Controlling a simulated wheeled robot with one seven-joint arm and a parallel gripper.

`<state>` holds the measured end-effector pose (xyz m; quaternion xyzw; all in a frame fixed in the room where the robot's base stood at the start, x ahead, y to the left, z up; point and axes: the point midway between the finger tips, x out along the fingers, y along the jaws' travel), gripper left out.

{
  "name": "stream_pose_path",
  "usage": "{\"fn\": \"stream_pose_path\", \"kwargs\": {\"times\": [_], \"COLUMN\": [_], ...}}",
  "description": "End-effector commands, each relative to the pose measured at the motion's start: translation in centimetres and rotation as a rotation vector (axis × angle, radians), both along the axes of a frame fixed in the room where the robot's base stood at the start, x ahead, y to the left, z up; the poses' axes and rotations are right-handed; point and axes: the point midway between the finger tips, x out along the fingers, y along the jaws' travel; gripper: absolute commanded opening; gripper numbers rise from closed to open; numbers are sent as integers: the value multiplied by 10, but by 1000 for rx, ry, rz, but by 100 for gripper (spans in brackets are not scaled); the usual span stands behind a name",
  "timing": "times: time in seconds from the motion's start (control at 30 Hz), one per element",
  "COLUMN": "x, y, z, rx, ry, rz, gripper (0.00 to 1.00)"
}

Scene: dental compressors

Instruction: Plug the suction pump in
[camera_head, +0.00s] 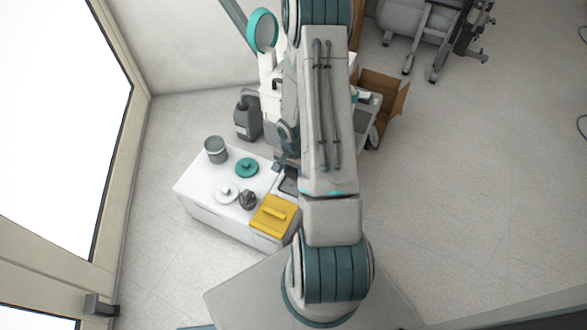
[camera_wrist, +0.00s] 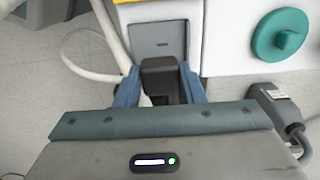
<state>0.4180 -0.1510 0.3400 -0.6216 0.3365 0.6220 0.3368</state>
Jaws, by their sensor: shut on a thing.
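In the wrist view my gripper (camera_wrist: 158,82) is shut on a dark grey plug-like block (camera_wrist: 160,73), one blue finger on each side. The block's far end faces a grey panel (camera_wrist: 157,35) with a small dark slot, set in a white housing. I cannot tell whether the block touches the panel or stands apart from it. In the head view my arm hides most of this area, and the suction pump cannot be made out for certain.
A pale hose (camera_wrist: 92,72) runs left of my gripper.

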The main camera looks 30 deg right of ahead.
Motion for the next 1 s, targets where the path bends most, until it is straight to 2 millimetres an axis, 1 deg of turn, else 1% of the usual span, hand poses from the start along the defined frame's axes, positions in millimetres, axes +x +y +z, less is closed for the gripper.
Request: {"fn": "stream_pose_path", "kwargs": {"times": [0.03, 0.2, 0.4, 0.5, 1.0], "x": [0, 0, 0, 0, 0], "y": [0, 0, 0, 0, -1], "z": [-9, -26, -40, -42, -42], "rx": [0, 0, -1, -1, 0], "ry": [0, 0, -1, -1, 0], "rz": [0, 1, 1, 1, -1], "gripper": [16, 16, 16, 16, 16]}}
